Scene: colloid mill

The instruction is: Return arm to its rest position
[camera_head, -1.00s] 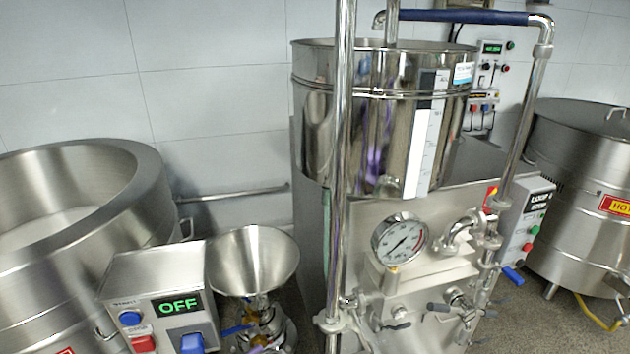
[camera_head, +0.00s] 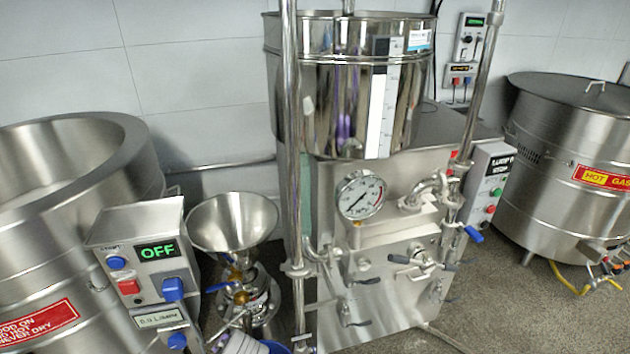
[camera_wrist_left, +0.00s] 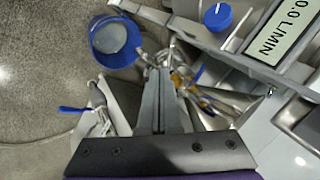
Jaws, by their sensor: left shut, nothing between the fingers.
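My left gripper (camera_wrist_left: 160,75) shows in the left wrist view with its two grey fingers together and nothing between them. It points down past a control box (camera_wrist_left: 255,45) whose display reads 0.0 L/MIN. A blue bucket (camera_wrist_left: 115,42) stands on the floor to the left of the fingertips in that view. I cannot make out either gripper clearly in the head view. My right gripper is in neither view.
The control box (camera_head: 145,262) reads OFF. Beside it stand a steel funnel (camera_head: 233,220) on the mill and an open steel vessel (camera_head: 75,190). A large tank (camera_head: 350,85) with a gauge (camera_head: 360,195) is central; a HOT-labelled kettle (camera_head: 565,150) is right. Floor (camera_head: 500,310) is bare at lower right.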

